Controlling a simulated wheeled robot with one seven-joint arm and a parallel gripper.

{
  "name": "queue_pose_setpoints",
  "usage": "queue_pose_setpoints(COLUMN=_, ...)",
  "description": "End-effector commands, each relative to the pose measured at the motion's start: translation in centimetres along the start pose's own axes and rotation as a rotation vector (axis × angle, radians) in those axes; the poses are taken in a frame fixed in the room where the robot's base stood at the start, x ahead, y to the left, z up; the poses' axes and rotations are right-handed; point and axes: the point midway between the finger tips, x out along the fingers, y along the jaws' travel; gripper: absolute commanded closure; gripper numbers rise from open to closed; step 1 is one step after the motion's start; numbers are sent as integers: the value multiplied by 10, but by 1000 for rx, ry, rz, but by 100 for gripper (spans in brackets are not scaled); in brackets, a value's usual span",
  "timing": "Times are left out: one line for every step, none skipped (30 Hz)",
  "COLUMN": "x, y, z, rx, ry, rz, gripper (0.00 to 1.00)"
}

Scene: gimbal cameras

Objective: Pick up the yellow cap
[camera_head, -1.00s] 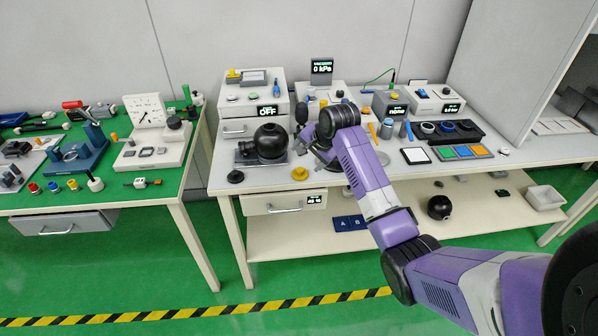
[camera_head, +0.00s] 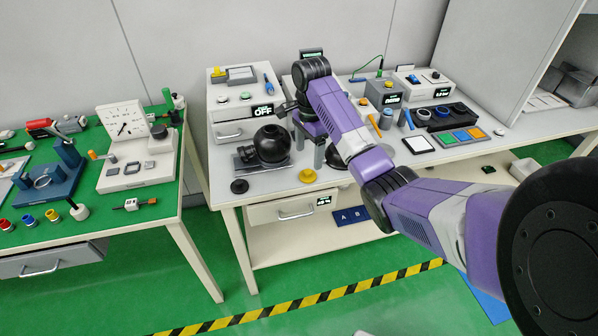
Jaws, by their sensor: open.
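A small round yellow cap (camera_head: 307,175) lies on the white workbench near its front edge, right of the black sphere. My gripper (camera_head: 309,150) points down just behind and above the cap in the picture, with its grey fingers apart. No object shows between the fingers. The cap is in plain view and looks apart from the fingers; the exact height gap cannot be told.
A black sphere on a grey stand (camera_head: 271,146) stands close on the left. A black cap (camera_head: 239,186) lies at the front left. A drawer (camera_head: 290,209) is below the front edge.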

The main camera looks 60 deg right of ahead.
Motion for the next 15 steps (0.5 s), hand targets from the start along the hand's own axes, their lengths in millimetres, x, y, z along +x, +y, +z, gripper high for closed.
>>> queue_pose_setpoints(x=8, y=1, z=0, rx=1, ry=-1, rz=3, gripper=24)
queue_pose_setpoints(x=12, y=1, z=0, rx=0, ry=-1, rz=4, gripper=24)
queue_pose_setpoints(x=16, y=1, z=0, rx=0, ry=-1, rz=4, gripper=24)
queue_pose_setpoints(x=19, y=1, z=0, rx=0, ry=-1, rz=3, gripper=24)
queue_pose_setpoints(x=21, y=1, z=0, rx=0, ry=-1, rz=2, gripper=24)
queue_pose_setpoints(x=24, y=1, z=0, rx=0, ry=-1, rz=1, gripper=24)
queue_pose_setpoints(x=26, y=1, z=0, rx=0, ry=0, rz=2, gripper=24)
queue_pose_setpoints(x=29, y=1, z=0, rx=0, ry=0, rz=3, gripper=24)
queue_pose_setpoints(x=34, y=2, z=-1, rx=1, ry=0, rz=3, gripper=24)
queue_pose_setpoints(x=39, y=2, z=0, rx=1, ry=0, rz=4, gripper=24)
queue_pose_setpoints(x=43, y=2, z=0, rx=1, ry=0, rz=2, gripper=24)
queue_pose_setpoints(x=49, y=2, z=0, rx=0, ry=0, rz=3, gripper=24)
queue_pose_setpoints(x=54, y=2, z=0, rx=1, ry=0, rz=2, gripper=24)
queue_pose_setpoints(x=58, y=2, z=0, rx=0, ry=0, rz=2, gripper=24)
queue_pose_setpoints(x=63, y=2, z=0, rx=-1, ry=1, rz=1, gripper=24)
